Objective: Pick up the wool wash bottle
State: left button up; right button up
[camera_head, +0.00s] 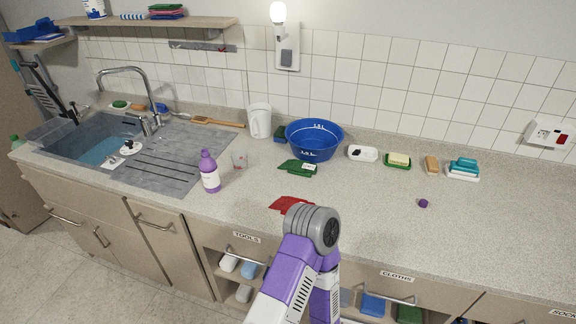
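A purple bottle (209,172) with a pale label stands upright on the counter, at the right edge of the sink's grey drainboard. It looks like the wool wash bottle, but its label is too small to read. Nothing touches it from my side. One of my purple arm links with a grey joint rises from the bottom middle, to the right of the bottle and apart from it. Neither gripper shows in the view, so I cannot see their fingers.
A red cloth (290,203), green cloth (298,167), blue basin (315,139) and white jug (259,121) lie further right. The sink (95,142) is left. The right front counter is mostly clear, with a small purple cap (423,203).

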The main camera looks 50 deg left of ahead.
aim_at(208, 167)
jog(key=z, duration=1)
jog(key=k, duration=1.55)
jog(key=u, duration=1.35)
jog(key=i, duration=0.1)
jog(key=u, duration=0.15)
